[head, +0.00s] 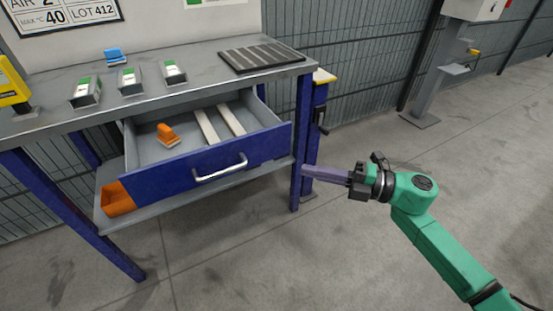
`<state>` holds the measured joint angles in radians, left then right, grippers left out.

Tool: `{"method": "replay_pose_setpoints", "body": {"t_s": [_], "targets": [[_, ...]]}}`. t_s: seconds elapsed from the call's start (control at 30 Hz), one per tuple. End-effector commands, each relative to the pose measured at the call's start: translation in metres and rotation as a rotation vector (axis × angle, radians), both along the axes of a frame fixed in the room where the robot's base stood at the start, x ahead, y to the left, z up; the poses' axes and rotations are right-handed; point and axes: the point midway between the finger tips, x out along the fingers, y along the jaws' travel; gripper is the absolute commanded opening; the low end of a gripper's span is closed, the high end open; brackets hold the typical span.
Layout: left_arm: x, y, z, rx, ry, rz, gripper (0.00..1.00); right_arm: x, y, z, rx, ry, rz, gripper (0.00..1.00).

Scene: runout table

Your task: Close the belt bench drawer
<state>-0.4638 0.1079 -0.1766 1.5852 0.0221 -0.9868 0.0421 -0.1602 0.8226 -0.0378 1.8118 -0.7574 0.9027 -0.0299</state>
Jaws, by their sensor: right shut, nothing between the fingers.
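The belt bench drawer (150,186) has a blue front and stands pulled out below the bench top. Its pale bar handle (221,168) is on the front. Inside the drawer lie an orange item (167,135) and two pale strips (219,122). My right gripper (306,171) is shut and empty, to the right of the drawer front beside the bench's right front leg. In the picture its fingertips reach the leg; I cannot tell whether they touch. My left gripper is not in view.
The grey bench top (200,97) carries small green-and-white boxes (129,79), a blue item (115,56) and a dark ribbed mat (262,55). An orange bin (117,199) sits on the lower shelf. Bare floor (240,265) lies in front.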

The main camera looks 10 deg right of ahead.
Motion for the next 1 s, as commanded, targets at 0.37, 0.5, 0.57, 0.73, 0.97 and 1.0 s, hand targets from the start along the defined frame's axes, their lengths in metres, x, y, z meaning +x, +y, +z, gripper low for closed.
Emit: {"method": "replay_pose_setpoints", "body": {"t_s": [0.37,0.5,0.57,0.73,0.97,1.0], "targets": [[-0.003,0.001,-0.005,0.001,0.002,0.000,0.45,0.045,0.066,0.001,0.005,-0.001,-0.006,0.00],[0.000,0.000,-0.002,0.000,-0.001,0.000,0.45,0.064,0.072,0.000,0.005,0.001,-0.004,0.00],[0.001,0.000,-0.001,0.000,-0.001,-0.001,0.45,0.068,0.073,0.000,0.004,0.001,-0.005,0.00],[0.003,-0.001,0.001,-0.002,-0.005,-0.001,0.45,0.071,0.074,-0.001,0.003,0.004,-0.004,0.00],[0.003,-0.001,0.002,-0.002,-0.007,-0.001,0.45,0.071,0.074,0.000,0.004,0.004,-0.004,0.00],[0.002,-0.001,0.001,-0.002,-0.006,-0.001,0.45,0.071,0.074,-0.001,0.004,0.004,-0.004,0.00]]}}
